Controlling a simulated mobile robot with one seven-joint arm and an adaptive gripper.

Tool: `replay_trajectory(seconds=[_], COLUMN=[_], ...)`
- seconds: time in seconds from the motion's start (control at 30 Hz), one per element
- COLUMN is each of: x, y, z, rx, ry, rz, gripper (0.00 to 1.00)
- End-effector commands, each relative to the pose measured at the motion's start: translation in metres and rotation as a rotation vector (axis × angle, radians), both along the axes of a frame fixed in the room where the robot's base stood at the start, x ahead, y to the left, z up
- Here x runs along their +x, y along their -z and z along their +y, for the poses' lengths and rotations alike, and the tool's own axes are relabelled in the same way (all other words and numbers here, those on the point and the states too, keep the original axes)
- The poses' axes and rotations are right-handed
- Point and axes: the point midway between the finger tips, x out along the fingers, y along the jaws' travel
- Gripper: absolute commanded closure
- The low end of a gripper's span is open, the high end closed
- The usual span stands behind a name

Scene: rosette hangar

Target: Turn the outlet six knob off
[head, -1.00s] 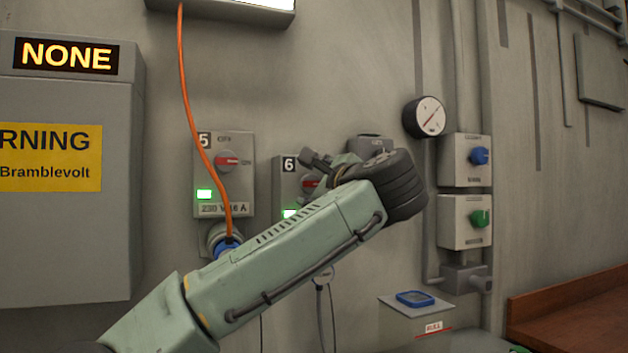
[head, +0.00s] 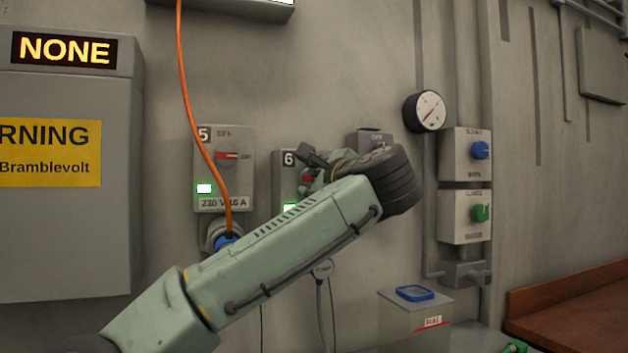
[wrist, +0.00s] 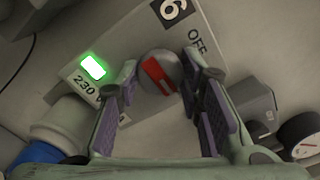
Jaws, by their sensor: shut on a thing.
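The outlet six box (head: 287,165) is on the wall in the head view, marked 6 with a lit green lamp (head: 290,208); my arm covers much of it. Its knob (wrist: 160,72), grey with a red bar, shows in the wrist view, where the picture is turned. The OFF mark (wrist: 199,42) is to the side of the knob. The red bar lies roughly along the lettering's direction, not pointing at OFF. My gripper (wrist: 162,80) has its purple-padded fingers on both sides of the knob and is shut on it. The gripper (head: 315,168) is partly hidden in the head view.
The outlet five box (head: 222,160), with an orange cable (head: 190,95) plugged below, is to the left. A gauge (head: 427,111) and boxes with blue (head: 480,150) and green (head: 480,213) knobs are to the right. A wooden ledge (head: 570,310) is lower right.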

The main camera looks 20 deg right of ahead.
Motion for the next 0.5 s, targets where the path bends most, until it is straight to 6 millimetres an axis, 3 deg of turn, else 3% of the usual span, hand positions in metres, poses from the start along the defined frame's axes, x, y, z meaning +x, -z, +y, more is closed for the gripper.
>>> replay_trajectory(seconds=[0.13, 0.5], x=[0.0001, 0.0002], y=[0.0007, 0.0024], z=[0.0001, -0.0004], rx=[0.0, -0.069], ry=[-0.001, -0.001], rz=[0.002, 0.002], gripper=[0.94, 0.94])
